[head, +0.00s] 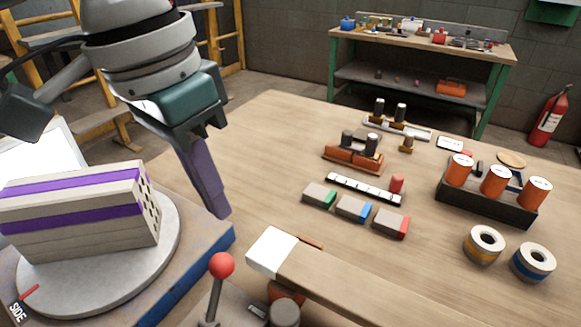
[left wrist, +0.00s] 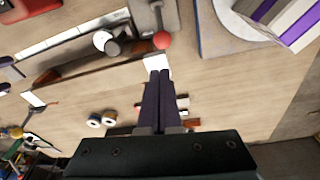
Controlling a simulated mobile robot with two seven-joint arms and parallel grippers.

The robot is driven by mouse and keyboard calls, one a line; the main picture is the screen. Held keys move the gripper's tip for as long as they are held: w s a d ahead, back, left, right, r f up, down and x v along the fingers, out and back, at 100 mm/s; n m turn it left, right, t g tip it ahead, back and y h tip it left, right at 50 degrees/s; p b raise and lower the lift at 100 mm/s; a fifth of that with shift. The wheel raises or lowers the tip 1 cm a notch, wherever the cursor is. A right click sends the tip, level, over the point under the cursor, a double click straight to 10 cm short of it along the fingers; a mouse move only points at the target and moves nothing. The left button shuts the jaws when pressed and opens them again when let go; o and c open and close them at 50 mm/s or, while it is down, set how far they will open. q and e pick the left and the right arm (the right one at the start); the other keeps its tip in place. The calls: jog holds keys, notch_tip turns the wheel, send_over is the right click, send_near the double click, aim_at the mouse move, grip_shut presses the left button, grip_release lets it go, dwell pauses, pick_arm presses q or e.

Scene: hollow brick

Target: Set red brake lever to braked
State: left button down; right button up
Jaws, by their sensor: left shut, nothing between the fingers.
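The brake lever (head: 221,265) has a red ball knob on a thin metal rod and stands near the front edge of the bench in the head view. Its red knob also shows in the left wrist view (left wrist: 162,40), just beyond the fingertips. My left gripper (head: 220,211) is shut and empty, pointing down behind the lever, apart from the knob as far as I can tell. Its dark fingers lie together in the left wrist view (left wrist: 158,74). The lever's base is partly cut off at the bottom of the head view. My right gripper is not in view.
A striped hollow brick (head: 80,215) sits on a round grey turntable (head: 165,240) at left. A white-ended wooden bar (head: 330,280) lies right of the lever. Colored blocks (head: 354,208), orange cans (head: 497,181) and tape-like rolls (head: 484,245) occupy the right. The back-left tabletop is clear.

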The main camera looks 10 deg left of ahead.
pick_arm(q)
jog(key=shift+w+a+r, duration=0.15)
jog(key=shift+w+r, duration=0.05)
jog(key=shift+w, duration=0.1)
jog(key=b, duration=0.2)
send_near(217, 292)
jog(key=w+d+f, duration=0.3)
jog(key=w+f, duration=0.2)
jog(key=shift+w+f, duration=0.1)
jog(key=shift+w, duration=0.05)
